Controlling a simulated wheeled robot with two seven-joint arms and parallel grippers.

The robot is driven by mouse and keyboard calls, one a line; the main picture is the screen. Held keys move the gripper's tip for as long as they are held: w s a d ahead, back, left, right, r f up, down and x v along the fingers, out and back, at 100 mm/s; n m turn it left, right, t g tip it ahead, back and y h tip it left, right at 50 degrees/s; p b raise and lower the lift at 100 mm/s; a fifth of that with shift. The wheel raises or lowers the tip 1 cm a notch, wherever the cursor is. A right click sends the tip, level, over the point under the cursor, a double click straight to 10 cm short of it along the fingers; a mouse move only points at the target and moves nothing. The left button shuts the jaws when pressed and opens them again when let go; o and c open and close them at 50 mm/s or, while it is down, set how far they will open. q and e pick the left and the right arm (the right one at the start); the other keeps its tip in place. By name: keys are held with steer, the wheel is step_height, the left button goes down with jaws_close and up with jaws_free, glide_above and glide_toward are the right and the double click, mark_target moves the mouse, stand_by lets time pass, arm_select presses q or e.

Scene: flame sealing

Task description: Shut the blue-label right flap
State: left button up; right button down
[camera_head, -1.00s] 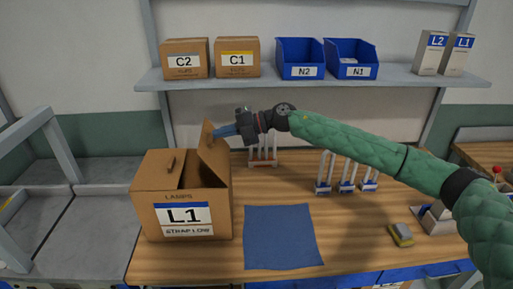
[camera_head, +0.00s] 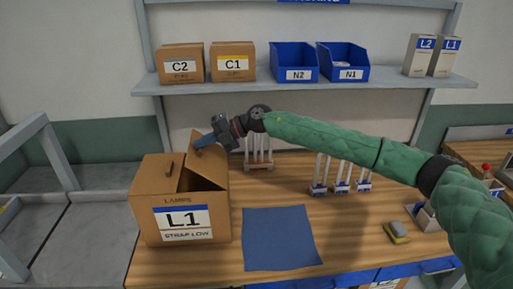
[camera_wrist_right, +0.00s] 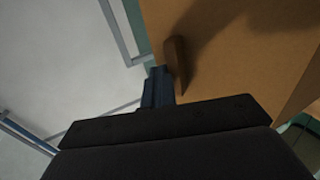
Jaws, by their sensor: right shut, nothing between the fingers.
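The cardboard box labelled L1 (camera_head: 140,210) with a blue-striped label stands at the left of the wooden table. Its left flap (camera_head: 158,176) lies flat with a small tab on it. Its right flap (camera_head: 207,165) is raised at a slant, leaving a dark gap between the flaps. My right gripper (camera_head: 199,147) is shut and empty at the raised flap's upper part; I cannot tell if it touches. In the right wrist view the flap (camera_wrist_right: 235,60) fills the upper right, and its brown tab (camera_wrist_right: 177,62) is beside the blue fingers (camera_wrist_right: 157,85). My left gripper is not in view.
A blue mat (camera_head: 280,238) lies right of the box. Racks with white tubes (camera_head: 342,178) and a yellow-grey block (camera_head: 397,232) stand farther right. A shelf (camera_head: 300,86) above holds small boxes and blue bins.

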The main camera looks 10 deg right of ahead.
mark_target(193, 148)
steer(key=shift+a+f, duration=0.2)
steer(key=shift+a, duration=0.2)
steer(key=shift+a+f+h, duration=0.6)
steer(key=shift+a+h, duration=0.1)
steer(key=shift+h, duration=0.2)
steer(key=shift+a+f+h, duration=0.25)
steer(key=shift+h, duration=0.05)
steer(key=shift+a+f+h+b, duration=0.35)
steer(key=shift+f+h+b, duration=0.05)
steer(key=shift+f, duration=0.05)
steer(key=shift+a+f+b, duration=0.25)
steer(key=shift+f+b, duration=0.05)
steer(key=shift+f, duration=0.15)
steer(key=shift+a+f+b, duration=0.35)
steer(key=shift+f+b, duration=0.2)
steer(key=shift+f, duration=0.05)
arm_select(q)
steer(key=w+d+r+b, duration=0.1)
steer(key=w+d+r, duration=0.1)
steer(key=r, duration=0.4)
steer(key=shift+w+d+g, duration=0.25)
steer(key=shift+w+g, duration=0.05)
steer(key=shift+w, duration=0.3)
arm_select(e)
steer(key=shift+a+f, duration=0.25)
steer(key=shift+f, duration=0.1)
